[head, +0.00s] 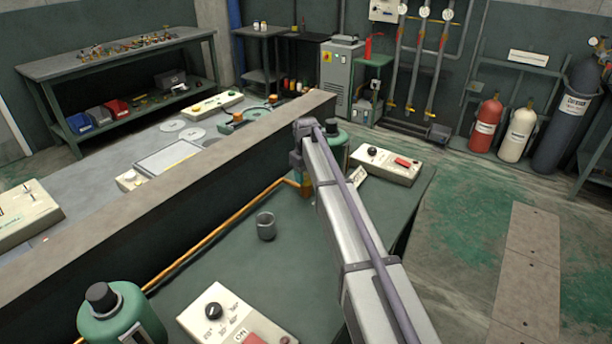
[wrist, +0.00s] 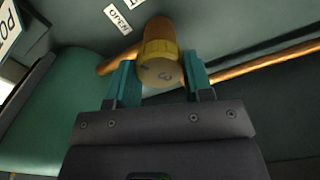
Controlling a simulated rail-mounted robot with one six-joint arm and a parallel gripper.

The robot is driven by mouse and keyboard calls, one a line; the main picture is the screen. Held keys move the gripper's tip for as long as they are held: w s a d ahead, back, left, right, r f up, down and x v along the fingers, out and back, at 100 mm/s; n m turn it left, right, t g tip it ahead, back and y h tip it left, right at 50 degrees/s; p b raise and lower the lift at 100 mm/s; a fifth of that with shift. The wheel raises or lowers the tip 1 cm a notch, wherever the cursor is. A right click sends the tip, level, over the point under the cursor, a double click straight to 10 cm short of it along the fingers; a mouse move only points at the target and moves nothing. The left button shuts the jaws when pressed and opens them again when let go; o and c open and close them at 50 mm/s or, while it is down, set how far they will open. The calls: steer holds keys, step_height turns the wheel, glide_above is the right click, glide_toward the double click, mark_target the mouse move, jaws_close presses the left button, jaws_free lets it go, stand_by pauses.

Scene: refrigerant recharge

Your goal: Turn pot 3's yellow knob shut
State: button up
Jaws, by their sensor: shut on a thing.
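A green pot (head: 334,138) stands just behind my arm, partly hidden. In the wrist view a green rounded body (wrist: 62,110) and a white label starting "PO" (wrist: 8,28) show at left. The knob's exact turn angle is unclear.
A copper pipe (head: 215,238) runs along the wall's foot. A grey cup (head: 266,226) stands mid-bench. Another green pot (head: 112,315) and a control box (head: 232,315) are at the near end. A second control box (head: 385,164) is right of my arm.

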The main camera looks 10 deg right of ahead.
mark_target(306, 177)
steer(key=m, duration=0.5)
stand_by(0.5)
steer(key=o, duration=0.9)
step_height(306, 177, up, 11)
steer(key=p, duration=1)
steer(key=shift+f+p, duration=0.15)
steer(key=shift+p, duration=0.2)
